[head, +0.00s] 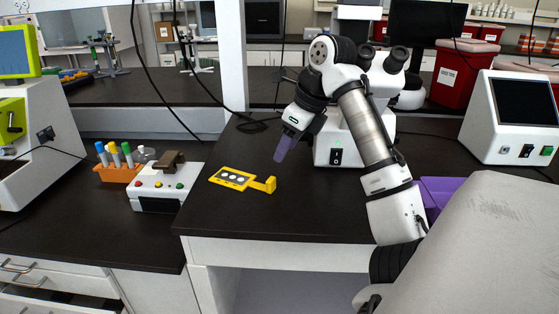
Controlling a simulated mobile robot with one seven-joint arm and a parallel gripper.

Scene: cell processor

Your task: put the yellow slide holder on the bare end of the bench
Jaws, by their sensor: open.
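The yellow slide holder (233,179) lies flat on the black bench top (310,217), near the bench's left edge. It has a row of pale round spots and a raised tab at its right end. My gripper (280,158), with purple fingers, is above and to the right of the holder, apart from it. The gripper is open and empty, pointing down and left. The bench front, in front of the holder, is bare. My arm hides part of the bench's right side.
A microscope (337,148) stands behind my gripper. A purple bin (437,190) is right of my arm. Left, on a lower bench, are a white device (158,190) and an orange tube rack (118,172). A black cable (215,105) hangs behind the holder.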

